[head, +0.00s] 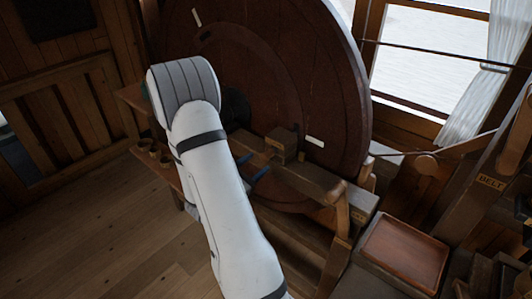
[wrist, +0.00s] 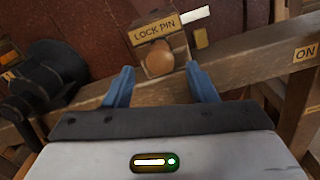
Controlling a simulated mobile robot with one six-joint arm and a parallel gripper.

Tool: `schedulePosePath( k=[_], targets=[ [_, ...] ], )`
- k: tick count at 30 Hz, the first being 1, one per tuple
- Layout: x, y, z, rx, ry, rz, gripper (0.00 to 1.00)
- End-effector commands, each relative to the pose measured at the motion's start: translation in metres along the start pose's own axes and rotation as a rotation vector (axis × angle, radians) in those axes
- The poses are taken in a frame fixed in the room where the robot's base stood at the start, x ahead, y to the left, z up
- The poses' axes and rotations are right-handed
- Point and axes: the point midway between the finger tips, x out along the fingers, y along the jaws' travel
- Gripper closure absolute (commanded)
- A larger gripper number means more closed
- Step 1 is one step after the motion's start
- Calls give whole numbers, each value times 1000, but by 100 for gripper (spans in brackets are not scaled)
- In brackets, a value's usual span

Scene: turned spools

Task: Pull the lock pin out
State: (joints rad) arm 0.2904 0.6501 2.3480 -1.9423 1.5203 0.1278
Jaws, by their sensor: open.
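The lock pin shows in the wrist view as a round wooden knob (wrist: 158,60) on a wooden block (wrist: 176,44) with a LOCK PIN label (wrist: 154,28). In the head view the block (head: 286,142) sits on a heavy beam in front of the big wheel; the knob is hard to make out there. My gripper (wrist: 159,70) is open, with its blue fingers on the near side of the block. The knob appears between the fingertips, and a gap shows on each side of it. In the head view my gripper (head: 253,168) is beside the beam, partly hidden by my arm.
The large dark wheel (head: 320,85) stands close behind the block. The beam (wrist: 240,62) runs across below it. A black hub-like part (wrist: 55,80) is at the left. A wooden lever (head: 340,215), a shallow tray (head: 405,250) and a BELT label (head: 490,182) are at the right.

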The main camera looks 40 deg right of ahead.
Motion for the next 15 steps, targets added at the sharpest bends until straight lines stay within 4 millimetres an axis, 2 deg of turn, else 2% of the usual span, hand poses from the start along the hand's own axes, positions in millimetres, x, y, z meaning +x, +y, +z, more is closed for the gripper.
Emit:
schedulePosePath(
  k=[7,15],
  targets=[
    [41,-1,2,0,1,-5,48],
    [59,0,0,0,1,-1,48]
  ],
)
